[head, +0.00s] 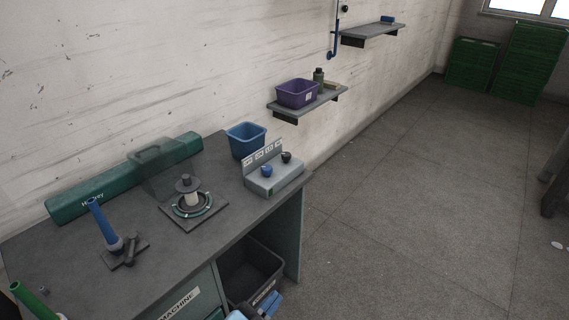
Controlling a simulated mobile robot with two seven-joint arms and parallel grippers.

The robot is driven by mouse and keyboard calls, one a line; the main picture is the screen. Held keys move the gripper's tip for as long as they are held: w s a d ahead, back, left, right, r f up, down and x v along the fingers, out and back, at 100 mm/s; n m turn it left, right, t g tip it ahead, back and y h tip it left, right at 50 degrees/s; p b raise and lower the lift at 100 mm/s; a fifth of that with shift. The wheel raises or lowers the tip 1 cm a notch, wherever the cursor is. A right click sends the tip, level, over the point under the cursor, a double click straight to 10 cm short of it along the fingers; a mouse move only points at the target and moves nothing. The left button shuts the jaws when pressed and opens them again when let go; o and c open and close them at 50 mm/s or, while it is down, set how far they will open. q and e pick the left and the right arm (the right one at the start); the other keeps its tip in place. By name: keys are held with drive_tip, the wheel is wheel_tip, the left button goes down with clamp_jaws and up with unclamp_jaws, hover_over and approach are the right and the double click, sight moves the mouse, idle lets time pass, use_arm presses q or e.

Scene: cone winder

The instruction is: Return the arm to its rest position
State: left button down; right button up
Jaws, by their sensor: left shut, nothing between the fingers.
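My left gripper (266,304) shows at the bottom edge, low in front of the bench. It is shut and empty, in front of a dark open bin (250,268) under the bench top. Most of my left arm is out of the picture. My right gripper is not in view. The winder (192,205) stands on the bench (170,268), with a pale core and a dark top on a round base. A blue cone (102,224) stands tilted on a dark stand to its left.
A green cone (32,301) is at the bottom left. A green housing (120,180) lies along the wall. A blue bin (246,140) and a grey control box (273,178) with knobs stand at the right end. A shelf (330,98) holds a purple bin (297,93).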

use_arm(q)
drive_tip(key=s+a+f+n+g+y, duration=0.4)
drive_tip(key=s+a+f+n+y, duration=0.5)
drive_tip(key=a+f, duration=0.5)
drive_tip(key=s+a+r+n+p, duration=0.1)
drive_tip(key=s+a+r+p, duration=0.1)
drive_tip(key=r+p, duration=1)
drive_tip(key=shift+s+a+h+p, duration=0.2)
drive_tip(key=shift+a+h+p, duration=0.25)
drive_tip(key=shift+p, duration=0.4)
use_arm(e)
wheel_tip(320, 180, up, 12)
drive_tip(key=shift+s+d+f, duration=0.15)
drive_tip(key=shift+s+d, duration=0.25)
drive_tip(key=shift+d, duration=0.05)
use_arm(q)
drive_tip(key=shift+r, duration=0.1)
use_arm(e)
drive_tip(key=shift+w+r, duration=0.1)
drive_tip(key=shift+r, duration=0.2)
